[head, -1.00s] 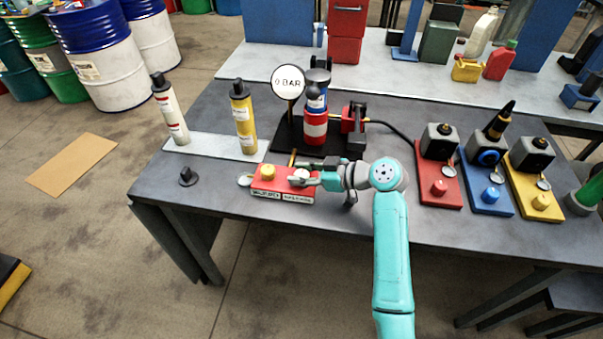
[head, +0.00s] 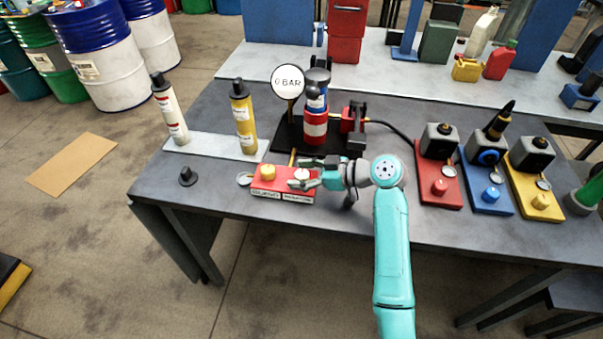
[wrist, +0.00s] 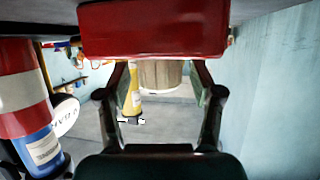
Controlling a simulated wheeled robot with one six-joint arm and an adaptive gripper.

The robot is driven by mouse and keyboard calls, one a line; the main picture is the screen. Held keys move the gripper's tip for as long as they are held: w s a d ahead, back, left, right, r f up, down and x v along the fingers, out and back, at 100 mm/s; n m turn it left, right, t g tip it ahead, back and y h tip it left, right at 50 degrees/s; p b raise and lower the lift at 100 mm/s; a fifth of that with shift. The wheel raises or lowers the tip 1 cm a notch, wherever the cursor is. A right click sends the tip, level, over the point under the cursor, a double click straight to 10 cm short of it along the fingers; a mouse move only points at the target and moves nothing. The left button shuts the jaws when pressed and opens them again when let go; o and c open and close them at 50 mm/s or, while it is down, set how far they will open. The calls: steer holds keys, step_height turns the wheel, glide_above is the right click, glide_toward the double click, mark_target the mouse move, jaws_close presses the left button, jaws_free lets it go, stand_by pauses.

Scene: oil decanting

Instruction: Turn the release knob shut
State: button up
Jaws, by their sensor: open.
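A red control block (head: 284,183) sits near the front edge of the grey table, with a yellow knob (head: 267,172) on its left and a pale knob (head: 301,174) on its right. The labels on its front are too small to read surely. My gripper (head: 302,175) reaches in from the right, its fingers on either side of the pale knob. In the wrist view, the red block (wrist: 153,30) is at the top and a pale ribbed knob (wrist: 160,76) shows between my open fingers, with gaps beside it. Which knob is the release knob I cannot read.
A round gauge (head: 288,82) reading 0 BAR and a red-white-blue cylinder (head: 315,122) stand behind the block. A yellow tube (head: 243,116) and a white tube (head: 170,108) stand at the left.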

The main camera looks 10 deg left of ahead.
steer(key=v, duration=1.2)
stand_by(0.3)
